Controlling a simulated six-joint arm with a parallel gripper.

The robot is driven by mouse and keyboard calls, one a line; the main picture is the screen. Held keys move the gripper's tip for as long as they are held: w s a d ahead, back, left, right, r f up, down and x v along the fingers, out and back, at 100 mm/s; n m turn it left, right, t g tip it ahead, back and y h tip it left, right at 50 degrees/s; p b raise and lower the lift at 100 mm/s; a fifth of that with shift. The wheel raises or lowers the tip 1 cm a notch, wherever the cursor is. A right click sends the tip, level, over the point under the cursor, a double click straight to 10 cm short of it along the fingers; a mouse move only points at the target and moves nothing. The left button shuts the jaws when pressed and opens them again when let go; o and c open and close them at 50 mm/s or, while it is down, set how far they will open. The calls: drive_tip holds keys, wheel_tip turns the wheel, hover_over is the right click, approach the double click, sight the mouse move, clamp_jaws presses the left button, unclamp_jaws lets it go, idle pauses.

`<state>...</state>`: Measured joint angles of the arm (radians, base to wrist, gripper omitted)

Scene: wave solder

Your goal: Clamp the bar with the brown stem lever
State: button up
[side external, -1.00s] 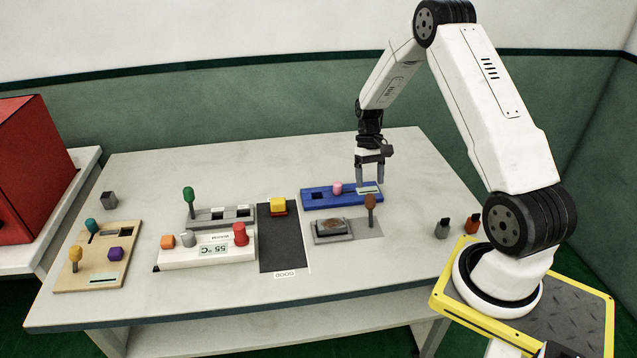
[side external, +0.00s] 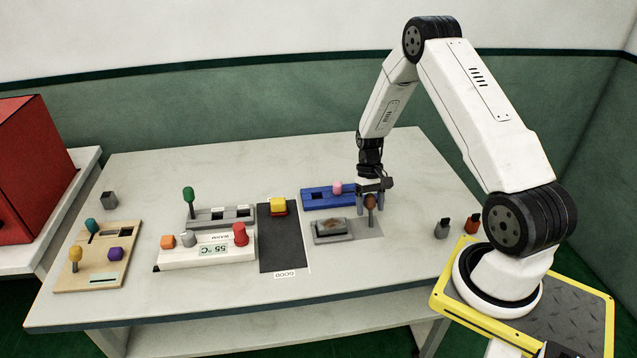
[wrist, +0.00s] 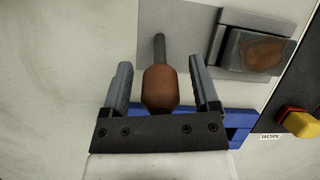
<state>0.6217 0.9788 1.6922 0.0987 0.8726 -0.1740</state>
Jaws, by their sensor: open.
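The lever with the brown knob (side external: 371,202) stands upright on a grey plate (side external: 370,229) at the right of the table. It also shows in the wrist view as a brown knob (wrist: 160,88) on a dark stem. My gripper (side external: 371,205) is open around the knob, one finger on each side, with gaps visible in the wrist view (wrist: 160,85). Left of the lever on the same plate sits a grey block with a brownish, stained top (side external: 331,226). I see no separate part labelled as the bar.
Behind the lever lies a blue fixture (side external: 320,198) with a pink knob (side external: 337,188). A dark mat with a yellow-topped red block (side external: 278,206) is to the left.

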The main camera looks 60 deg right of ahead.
drive_tip(key=shift+f, duration=0.15)
clamp_jaws()
idle(1.4)
